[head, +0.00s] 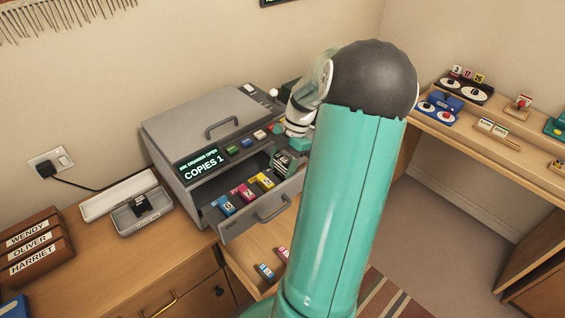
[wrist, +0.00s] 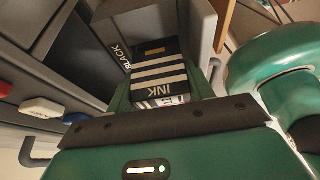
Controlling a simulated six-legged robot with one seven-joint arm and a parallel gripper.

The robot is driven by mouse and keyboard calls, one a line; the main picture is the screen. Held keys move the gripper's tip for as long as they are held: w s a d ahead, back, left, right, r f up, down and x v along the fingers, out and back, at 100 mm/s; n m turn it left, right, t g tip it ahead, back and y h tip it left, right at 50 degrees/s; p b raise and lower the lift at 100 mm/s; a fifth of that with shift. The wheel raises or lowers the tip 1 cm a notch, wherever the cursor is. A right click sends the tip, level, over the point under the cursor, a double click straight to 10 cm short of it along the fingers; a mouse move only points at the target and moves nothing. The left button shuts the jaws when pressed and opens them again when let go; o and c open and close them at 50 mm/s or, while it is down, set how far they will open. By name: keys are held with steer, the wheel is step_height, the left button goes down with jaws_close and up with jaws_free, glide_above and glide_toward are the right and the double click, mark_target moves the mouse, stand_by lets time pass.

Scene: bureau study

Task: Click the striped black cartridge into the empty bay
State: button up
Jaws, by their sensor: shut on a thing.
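The striped black cartridge (head: 283,164), with pale stripes and the word INK, is in my gripper (head: 291,150). The wrist view shows the cartridge (wrist: 160,76) close up, in front of my gripper (wrist: 165,103). It is at the right end of the open ink drawer (head: 232,231) of the grey copier (head: 200,128), in line with the bay marked BLACK (wrist: 117,45). I cannot tell how deep it sits; the bay floor is hidden. Blue (head: 224,205), magenta (head: 245,193) and yellow (head: 265,181) cartridges stand in the other bays.
An open grey case (head: 157,222) with a black item lies left of the copier. Loose blue (head: 265,271) and magenta (head: 283,253) cartridges lie below the drawer. The drawer handle (head: 272,211) sticks out in front. Name-labelled wooden trays (head: 35,247) stand at far left.

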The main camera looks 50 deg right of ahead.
steer(key=shift+f, duration=0.1)
stand_by(0.5)
steer(key=shift+f, duration=0.2)
steer(key=shift+r, duration=0.35)
steer(key=shift+r, duration=0.3)
stand_by(0.3)
steer(key=shift+f, duration=0.6)
steer(key=shift+r, duration=0.15)
